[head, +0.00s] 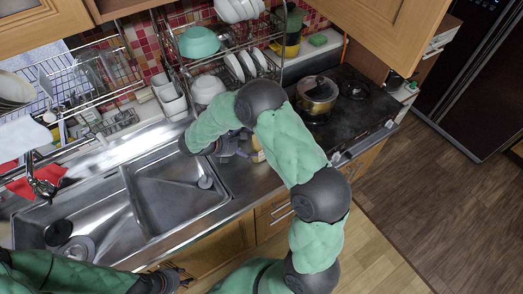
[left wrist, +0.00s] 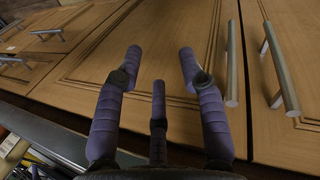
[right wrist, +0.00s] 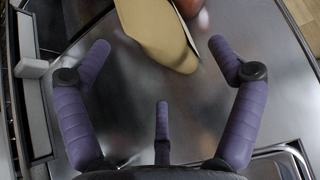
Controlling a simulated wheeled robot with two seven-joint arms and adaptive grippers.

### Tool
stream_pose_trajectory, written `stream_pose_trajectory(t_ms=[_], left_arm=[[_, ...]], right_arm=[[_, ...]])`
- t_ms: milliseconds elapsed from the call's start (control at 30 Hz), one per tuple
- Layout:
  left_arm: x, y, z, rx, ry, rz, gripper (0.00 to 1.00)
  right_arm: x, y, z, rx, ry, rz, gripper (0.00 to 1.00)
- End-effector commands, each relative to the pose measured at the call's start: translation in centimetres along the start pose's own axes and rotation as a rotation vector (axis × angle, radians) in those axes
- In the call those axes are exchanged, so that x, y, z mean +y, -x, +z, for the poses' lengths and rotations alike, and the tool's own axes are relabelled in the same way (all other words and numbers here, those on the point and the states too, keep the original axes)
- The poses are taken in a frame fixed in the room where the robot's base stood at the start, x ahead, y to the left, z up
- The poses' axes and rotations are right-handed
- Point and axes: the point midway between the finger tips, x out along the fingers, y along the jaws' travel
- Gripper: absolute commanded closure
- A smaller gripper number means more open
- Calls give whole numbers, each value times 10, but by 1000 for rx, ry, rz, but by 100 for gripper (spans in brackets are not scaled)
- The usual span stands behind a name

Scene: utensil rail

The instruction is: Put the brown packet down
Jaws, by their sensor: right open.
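The tan-brown packet (right wrist: 155,30) lies on the steel counter in the right wrist view, cut off by the top edge. In the head view only a small part of it (head: 258,156) shows beside my right arm. My right gripper (right wrist: 157,50) is open and empty, its fingers spread, with the packet's near end just beyond and between the fingertips. In the head view my right gripper (head: 238,149) is mostly hidden behind its own arm. My left gripper (left wrist: 160,55) is open and empty in front of the cabinet doors; it also shows low in the head view (head: 182,277).
A reddish-brown rounded thing (right wrist: 188,7) touches or overlaps the packet. The sink (head: 180,195) lies left of my right gripper. A dish rack (head: 225,55) with bowls and plates stands behind. The stove (head: 345,110) with a pot (head: 317,94) is to the right.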

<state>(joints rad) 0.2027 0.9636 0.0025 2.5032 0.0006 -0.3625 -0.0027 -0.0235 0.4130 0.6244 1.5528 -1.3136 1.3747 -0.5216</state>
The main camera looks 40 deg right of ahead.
Motion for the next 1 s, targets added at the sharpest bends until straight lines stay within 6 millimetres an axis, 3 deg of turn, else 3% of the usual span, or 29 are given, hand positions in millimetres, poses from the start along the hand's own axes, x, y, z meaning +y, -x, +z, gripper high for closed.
stream_pose_trajectory(t_ms=[367,667,900,933,1000], left_arm=[[-1,-4,0,0,0,0,60],[-4,-10,0,0,0,0,60],[-4,-10,0,0,0,0,60],[-4,-10,0,0,0,0,60],[-4,-10,0,0,0,0,60]], right_arm=[[0,-26,-1,0,-1,-1,8],[1,-66,-4,1,-3,-2,8],[2,-68,-3,1,-2,0,8],[2,-68,-3,1,-2,0,11],[2,-68,-3,1,-2,0,30]])
